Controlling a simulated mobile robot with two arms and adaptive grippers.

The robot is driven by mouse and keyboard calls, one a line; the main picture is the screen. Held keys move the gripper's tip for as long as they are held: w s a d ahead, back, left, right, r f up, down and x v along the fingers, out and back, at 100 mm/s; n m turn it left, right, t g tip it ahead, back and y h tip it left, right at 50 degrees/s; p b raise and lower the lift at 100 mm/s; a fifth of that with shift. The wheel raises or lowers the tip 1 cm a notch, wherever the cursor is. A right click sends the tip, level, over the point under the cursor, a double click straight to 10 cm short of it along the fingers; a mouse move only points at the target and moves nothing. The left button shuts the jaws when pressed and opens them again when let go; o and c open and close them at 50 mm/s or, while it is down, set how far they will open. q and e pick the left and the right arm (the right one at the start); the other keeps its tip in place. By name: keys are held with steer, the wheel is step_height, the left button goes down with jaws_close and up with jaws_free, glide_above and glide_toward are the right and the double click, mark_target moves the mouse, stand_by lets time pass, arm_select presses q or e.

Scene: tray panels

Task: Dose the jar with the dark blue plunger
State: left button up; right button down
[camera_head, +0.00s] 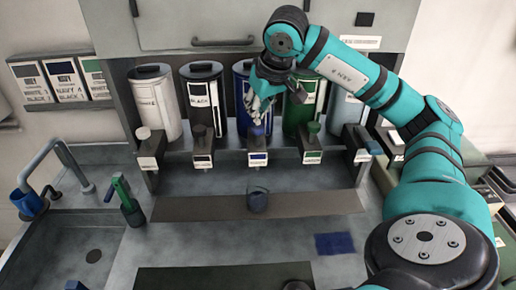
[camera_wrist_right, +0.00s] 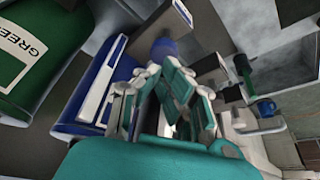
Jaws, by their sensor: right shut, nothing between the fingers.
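The dark blue plunger (camera_head: 257,132) tops the middle dispenser, below the blue canister (camera_head: 241,85). The jar (camera_head: 257,200), a clear cup that looks bluish inside, stands upright on the ledge below that dispenser. My right gripper (camera_head: 257,112) is shut and empty, fingers pointing down just above the plunger; I cannot tell whether they touch it. In the right wrist view the shut fingers (camera_wrist_right: 170,75) point toward the blue plunger top (camera_wrist_right: 163,48), with the blue canister (camera_wrist_right: 98,92) beside them. My left gripper is not in view.
Other canisters, white (camera_head: 156,103), black (camera_head: 205,100) and green (camera_head: 300,105), flank the blue one, each above its own plunger. A blue mat (camera_head: 334,243) lies at front right.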

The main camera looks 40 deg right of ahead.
step_height(320, 180, up, 6)
steer(key=p, duration=0.5)
steer(key=shift+f, duration=0.15)
stand_by(0.4)
